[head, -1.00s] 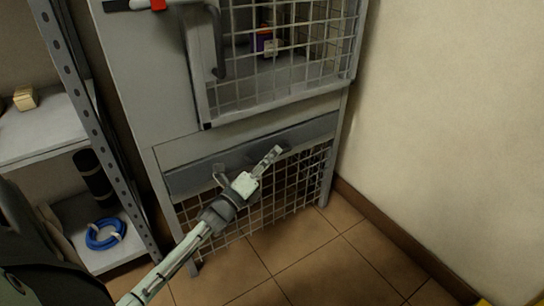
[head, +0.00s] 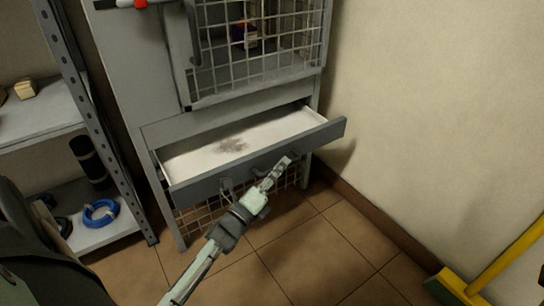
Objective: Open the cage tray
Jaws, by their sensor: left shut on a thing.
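The cage tray (head: 286,128) is a shallow grey-fronted drawer below the mesh cage. It is pulled out, and its white floor shows a dark smudge of debris. My left gripper (head: 278,170) is at the tray's front and shut on the tray handle (head: 292,157), which is partly hidden by the fingers. My right gripper is not in view.
The cage (head: 262,65) has a wire mesh door that looks shut, with a purple item inside. A metal shelf (head: 40,118) with a blue coil (head: 100,213) stands at left. A wall is close on the right. A yellow broom (head: 455,287) is at lower right.

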